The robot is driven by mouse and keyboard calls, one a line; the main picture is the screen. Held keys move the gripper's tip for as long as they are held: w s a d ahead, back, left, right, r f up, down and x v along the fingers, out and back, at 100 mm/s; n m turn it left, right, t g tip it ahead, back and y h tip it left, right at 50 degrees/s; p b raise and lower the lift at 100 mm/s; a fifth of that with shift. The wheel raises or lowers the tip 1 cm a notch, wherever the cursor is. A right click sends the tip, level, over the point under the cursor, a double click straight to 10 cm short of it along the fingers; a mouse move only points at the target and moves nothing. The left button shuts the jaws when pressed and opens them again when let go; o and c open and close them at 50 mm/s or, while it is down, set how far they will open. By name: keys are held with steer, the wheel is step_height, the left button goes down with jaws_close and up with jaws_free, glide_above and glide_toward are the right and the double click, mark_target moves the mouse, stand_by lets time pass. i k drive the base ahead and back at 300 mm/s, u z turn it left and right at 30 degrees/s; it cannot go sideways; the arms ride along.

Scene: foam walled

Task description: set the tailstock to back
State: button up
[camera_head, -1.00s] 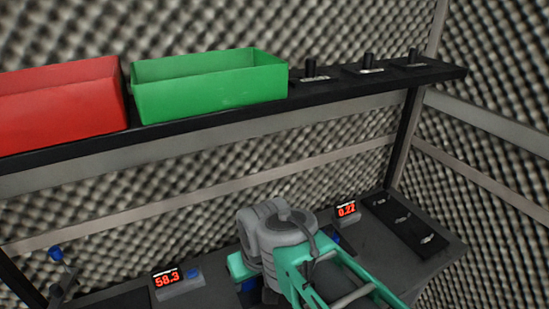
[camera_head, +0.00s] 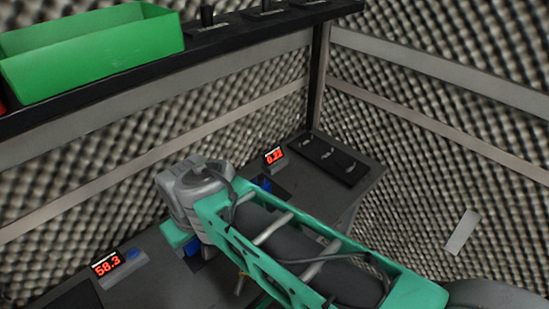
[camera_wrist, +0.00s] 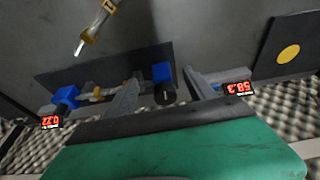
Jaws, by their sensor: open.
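In the wrist view a dark fixture plate (camera_wrist: 100,68) carries two blue blocks, one at the left (camera_wrist: 66,97) and one in the middle (camera_wrist: 162,72). A gold-and-pale piece (camera_wrist: 104,92) lies between them. I cannot tell for certain which block is the tailstock. My gripper (camera_wrist: 158,84) is open, its two grey fingers on either side of the middle blue block and its dark round knob; contact is not clear. In the head view my arm hides most of the fixture; one blue part (camera_head: 265,184) shows beyond it.
Red displays reading 58.3 (camera_head: 106,264) and about 0.22 (camera_head: 273,157) stand on the grey bench. A dark switch panel (camera_head: 333,158) is at its right end. A shelf above holds a green bin (camera_head: 90,50). A loose gold-and-white piece (camera_wrist: 95,28) shows in the wrist view.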

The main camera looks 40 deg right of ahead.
mark_target(263, 184)
steer(key=k, duration=0.5)
steer(key=u, duration=3.25)
steer(key=k, duration=0.8)
steer(key=z, duration=1.25)
steer(key=i, duration=0.5)
